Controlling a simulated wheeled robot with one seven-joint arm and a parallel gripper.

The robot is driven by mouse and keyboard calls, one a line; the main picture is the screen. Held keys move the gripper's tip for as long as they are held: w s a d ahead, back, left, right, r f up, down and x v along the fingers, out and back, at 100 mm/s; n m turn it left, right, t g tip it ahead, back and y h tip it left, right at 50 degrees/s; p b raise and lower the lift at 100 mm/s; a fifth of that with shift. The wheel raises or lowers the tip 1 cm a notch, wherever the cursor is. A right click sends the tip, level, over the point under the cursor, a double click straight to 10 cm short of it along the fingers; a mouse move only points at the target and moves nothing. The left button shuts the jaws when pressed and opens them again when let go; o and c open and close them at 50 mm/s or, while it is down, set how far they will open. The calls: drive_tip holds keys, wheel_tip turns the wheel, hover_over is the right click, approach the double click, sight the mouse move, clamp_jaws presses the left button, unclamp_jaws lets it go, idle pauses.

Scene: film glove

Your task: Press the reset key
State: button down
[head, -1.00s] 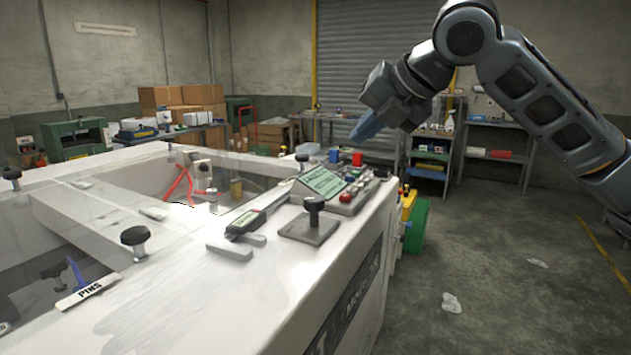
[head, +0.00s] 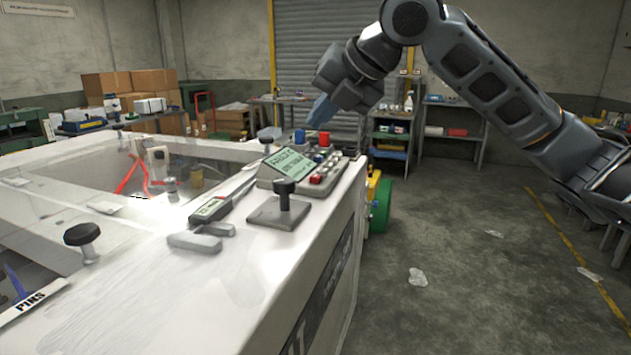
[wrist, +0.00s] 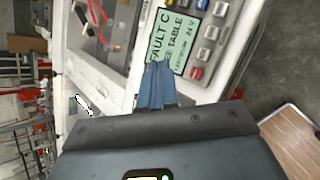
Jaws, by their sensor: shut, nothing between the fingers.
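In the wrist view the screen (wrist: 172,41) reads "FAULT C", "TABLE" and "24 V". Beside it are several grey keys (wrist: 205,54) and a red key (wrist: 197,73). No label marking a reset key is readable. My gripper (head: 314,123) is shut and empty, its blue fingers above and behind the panel in the head view. In the wrist view the fingertips (wrist: 157,68) overlap the screen's lower edge; contact cannot be told.
A black knob on a square plate (head: 277,213) stands in front of the panel. A handheld gauge (head: 209,209) lies to its left. Red and blue pieces (head: 324,139) stand behind the panel. The floor on the right is mostly clear.

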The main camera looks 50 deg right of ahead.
wheel_tip(320, 180, down, 7)
drive_tip(key=b, duration=0.4)
drive_tip(key=shift+b, duration=0.3)
drive_tip(key=shift+f, duration=0.1)
idle(1.5)
drive_tip(key=shift+f+b, duration=0.3)
drive_tip(key=shift+b, duration=0.05)
drive_tip(key=shift+f+b, duration=0.4)
idle(0.7)
drive_tip(key=shift+r, duration=0.1)
drive_tip(key=shift+r+p, duration=0.6)
drive_tip(key=shift+r, duration=0.2)
wheel_tip(320, 180, up, 5)
drive_tip(key=p, duration=0.3)
idle(0.4)
